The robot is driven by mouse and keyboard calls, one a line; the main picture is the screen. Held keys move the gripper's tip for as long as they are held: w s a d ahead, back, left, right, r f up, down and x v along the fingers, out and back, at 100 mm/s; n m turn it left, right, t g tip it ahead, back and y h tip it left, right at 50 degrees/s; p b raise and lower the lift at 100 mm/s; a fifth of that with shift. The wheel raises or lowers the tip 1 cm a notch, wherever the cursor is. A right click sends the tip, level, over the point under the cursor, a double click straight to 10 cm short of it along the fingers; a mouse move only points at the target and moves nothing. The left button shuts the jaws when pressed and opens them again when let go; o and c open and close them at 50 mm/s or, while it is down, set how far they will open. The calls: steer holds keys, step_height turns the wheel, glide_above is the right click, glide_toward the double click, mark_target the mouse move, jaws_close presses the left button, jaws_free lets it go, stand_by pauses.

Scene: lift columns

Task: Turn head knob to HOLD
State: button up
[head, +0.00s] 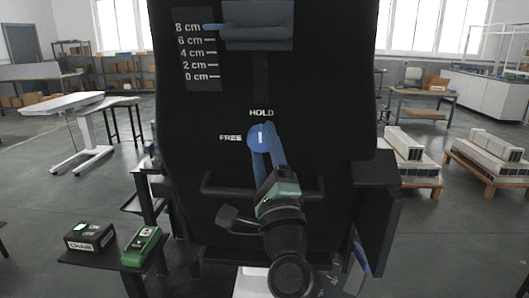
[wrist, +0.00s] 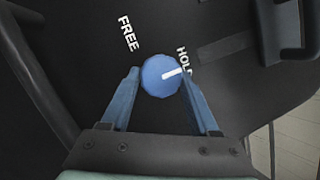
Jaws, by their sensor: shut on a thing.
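The round blue head knob (head: 258,139) is on the front of the black chair back, with a white pointer line on its face. In the head view the line stands nearly upright, toward the HOLD label (head: 261,113); the FREE label (head: 230,138) is to its left. In the wrist view the knob (wrist: 160,76) has its line pointing right, at the partly covered HOLD label (wrist: 184,60). My gripper (head: 264,142) is shut on the knob, its blue fingers on either side of it in the wrist view (wrist: 159,73).
A height scale (head: 196,50) from 0 to 8 cm and a grey padded block (head: 258,25) are above the knob. A black bar (head: 225,190) crosses the chair below it. A small table at the lower left holds a black CHAIR box (head: 90,237) and a green device (head: 141,247).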

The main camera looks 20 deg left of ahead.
steer(key=shift+m, duration=0.3)
steer(key=o, duration=1.4)
steer(key=b+v, duration=0.2)
steer(key=v, duration=1.1)
